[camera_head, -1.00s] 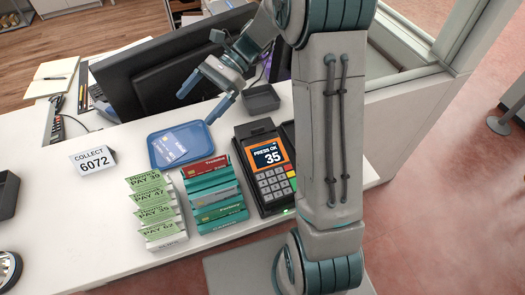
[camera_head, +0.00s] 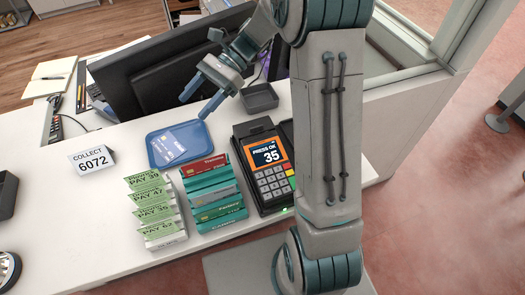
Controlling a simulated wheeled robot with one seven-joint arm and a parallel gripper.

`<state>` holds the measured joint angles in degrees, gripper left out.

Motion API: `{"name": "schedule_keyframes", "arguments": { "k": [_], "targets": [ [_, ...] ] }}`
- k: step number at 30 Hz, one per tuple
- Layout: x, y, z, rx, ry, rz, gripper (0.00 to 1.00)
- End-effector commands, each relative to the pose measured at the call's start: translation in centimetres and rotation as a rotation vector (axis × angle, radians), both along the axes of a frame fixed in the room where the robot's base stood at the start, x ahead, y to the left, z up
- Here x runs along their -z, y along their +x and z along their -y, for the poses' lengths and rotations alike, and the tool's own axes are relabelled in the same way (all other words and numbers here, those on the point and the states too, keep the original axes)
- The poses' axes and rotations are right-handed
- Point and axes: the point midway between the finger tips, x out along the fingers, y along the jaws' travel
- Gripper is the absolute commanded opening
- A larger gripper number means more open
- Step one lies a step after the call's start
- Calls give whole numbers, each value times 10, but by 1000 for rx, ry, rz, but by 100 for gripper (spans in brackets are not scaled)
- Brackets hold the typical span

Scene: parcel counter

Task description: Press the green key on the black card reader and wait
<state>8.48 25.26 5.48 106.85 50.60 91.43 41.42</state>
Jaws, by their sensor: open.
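The black card reader (camera_head: 265,165) stands on the white counter, right of the middle of the picture. Its orange-framed screen (camera_head: 267,153) reads "PRESS OK 35". My gripper (camera_head: 193,107) is open and empty. Its two blue fingers hang above the counter, up and to the left of the reader, near the blue tray. My arm stands just right of the reader and hides what lies behind it.
A blue tray (camera_head: 154,153) holds a card. Green "PAY" slips (camera_head: 150,202) and a card rack (camera_head: 214,195) stand left of the reader. A "COLLECT 6072" sign (camera_head: 91,159) stands further left. A small dark tray (camera_head: 260,97) and a monitor (camera_head: 170,70) are behind.

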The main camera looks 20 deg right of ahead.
Motion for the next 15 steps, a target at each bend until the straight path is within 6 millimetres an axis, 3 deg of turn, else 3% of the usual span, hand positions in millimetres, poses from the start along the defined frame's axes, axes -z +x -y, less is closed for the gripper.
{"name": "schedule_keyframes", "arguments": {
  "k": [1, 6, 15],
  "targets": [
    [0, 0, 0, 0, 0, 0, 48],
    [0, 0, 0, 0, 0, 0, 1],
    [0, 0, 0, 0, 0, 0, 0]
  ]
}}
